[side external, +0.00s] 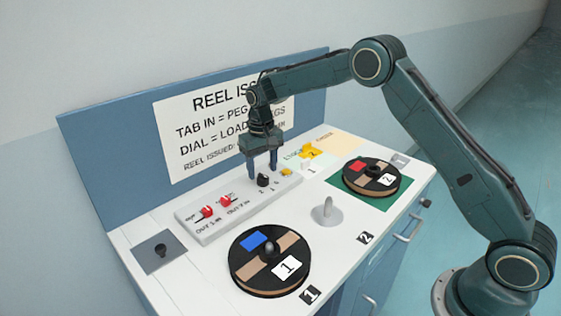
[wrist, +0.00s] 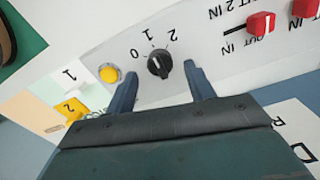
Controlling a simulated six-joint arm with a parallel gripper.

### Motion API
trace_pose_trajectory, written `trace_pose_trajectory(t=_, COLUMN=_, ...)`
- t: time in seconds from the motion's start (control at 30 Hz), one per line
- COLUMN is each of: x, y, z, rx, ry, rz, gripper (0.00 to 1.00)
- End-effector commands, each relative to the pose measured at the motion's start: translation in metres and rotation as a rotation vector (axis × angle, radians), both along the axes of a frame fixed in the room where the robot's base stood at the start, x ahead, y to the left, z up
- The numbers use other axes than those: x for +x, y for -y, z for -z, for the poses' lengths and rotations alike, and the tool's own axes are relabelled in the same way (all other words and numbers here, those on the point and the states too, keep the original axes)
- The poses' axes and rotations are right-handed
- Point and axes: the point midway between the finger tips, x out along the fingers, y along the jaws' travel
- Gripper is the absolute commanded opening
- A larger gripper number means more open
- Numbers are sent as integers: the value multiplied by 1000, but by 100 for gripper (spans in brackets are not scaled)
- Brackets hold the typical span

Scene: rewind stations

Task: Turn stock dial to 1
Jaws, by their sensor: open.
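The stock dial is a small black knob (side external: 263,180) on the raised white panel (side external: 214,232). In the wrist view the dial (wrist: 158,64) has a pale pointer line and the marks 0, 1 and 2 around it. The exact mark it points at is hard to tell; the line lies on the side toward the marks. My gripper (side external: 262,173) is open and points down over the dial. In the wrist view its fingers (wrist: 159,72) stand on either side of the knob, apart from it as far as I can see.
On the panel are two red switches (side external: 207,212) (side external: 226,201) and a yellow button (side external: 286,172) close beside the dial. Yellow and white tabs (side external: 310,152) lie behind. Reel 1 (side external: 269,289) and reel 2 (side external: 371,190) flank a grey post (side external: 325,210). A sign (side external: 190,128) stands behind.

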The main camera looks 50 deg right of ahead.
Motion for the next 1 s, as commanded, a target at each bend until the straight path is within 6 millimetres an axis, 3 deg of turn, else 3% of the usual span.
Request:
trace_pose_trajectory(t=0.6, x=1, y=0, z=-98, rx=0, ry=4, rz=0, gripper=54)
trace_pose_trajectory(t=1.0, x=0, y=0, z=-115, rx=0, ry=2, rz=0, gripper=54)
